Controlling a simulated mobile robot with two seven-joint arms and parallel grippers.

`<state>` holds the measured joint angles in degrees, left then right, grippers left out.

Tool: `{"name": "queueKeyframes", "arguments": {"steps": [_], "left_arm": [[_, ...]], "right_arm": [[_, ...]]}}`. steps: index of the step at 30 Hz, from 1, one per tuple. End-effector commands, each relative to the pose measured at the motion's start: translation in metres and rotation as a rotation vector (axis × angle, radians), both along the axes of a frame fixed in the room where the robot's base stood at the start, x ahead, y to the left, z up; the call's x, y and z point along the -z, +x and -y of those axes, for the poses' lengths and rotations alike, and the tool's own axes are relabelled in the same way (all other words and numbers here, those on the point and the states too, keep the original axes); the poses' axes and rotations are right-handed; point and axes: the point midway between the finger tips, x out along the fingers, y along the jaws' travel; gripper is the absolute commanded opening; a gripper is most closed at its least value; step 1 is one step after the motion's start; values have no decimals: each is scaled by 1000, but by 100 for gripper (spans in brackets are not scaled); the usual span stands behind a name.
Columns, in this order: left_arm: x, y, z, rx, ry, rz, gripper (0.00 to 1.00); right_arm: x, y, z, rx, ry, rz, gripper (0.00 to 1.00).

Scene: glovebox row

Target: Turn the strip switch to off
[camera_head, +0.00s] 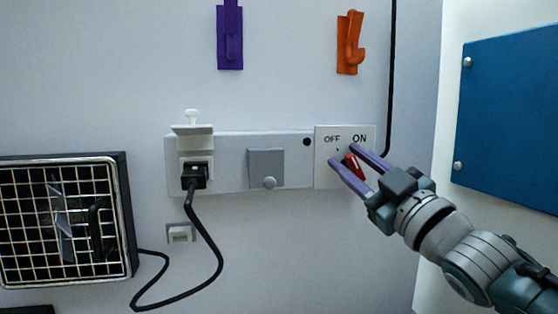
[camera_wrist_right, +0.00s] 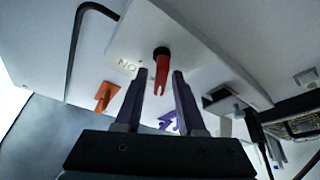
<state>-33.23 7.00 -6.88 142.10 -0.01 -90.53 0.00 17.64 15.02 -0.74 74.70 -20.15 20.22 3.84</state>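The strip switch is a red lever (camera_head: 354,166) on a white plate (camera_head: 325,178) at the right end of the power strip (camera_head: 222,181). The plate reads OFF at left and ON at right. I cannot tell for sure which label the lever is set to. My right gripper (camera_head: 342,155) is open, with one purple finger on each side of the lever. In the right wrist view the red lever (camera_wrist_right: 161,76), with its black base, stands between the open fingers (camera_wrist_right: 158,80), with gaps visible. My left gripper is not in view.
A black plug (camera_head: 195,178) sits in the strip's left socket, its cord looping down toward a caged fan (camera_head: 62,220). A grey cover (camera_head: 266,162) is mid-strip. Purple (camera_head: 230,40) and orange (camera_head: 349,45) hooks hang above. A black cable (camera_head: 391,80) runs down just right of the plate.

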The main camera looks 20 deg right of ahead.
Motion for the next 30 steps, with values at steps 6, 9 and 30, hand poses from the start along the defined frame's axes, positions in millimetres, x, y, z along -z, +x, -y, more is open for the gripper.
{"name": "queueKeyframes", "arguments": {"steps": [6, 9, 30], "left_arm": [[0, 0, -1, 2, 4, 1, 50], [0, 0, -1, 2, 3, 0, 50], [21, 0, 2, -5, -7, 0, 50]], "right_arm": [[0, 0, 0, 0, 2, 0, 45], [1, -1, 0, 0, 2, 0, 45], [33, -91, 14, 0, 0, 0, 45]]}}
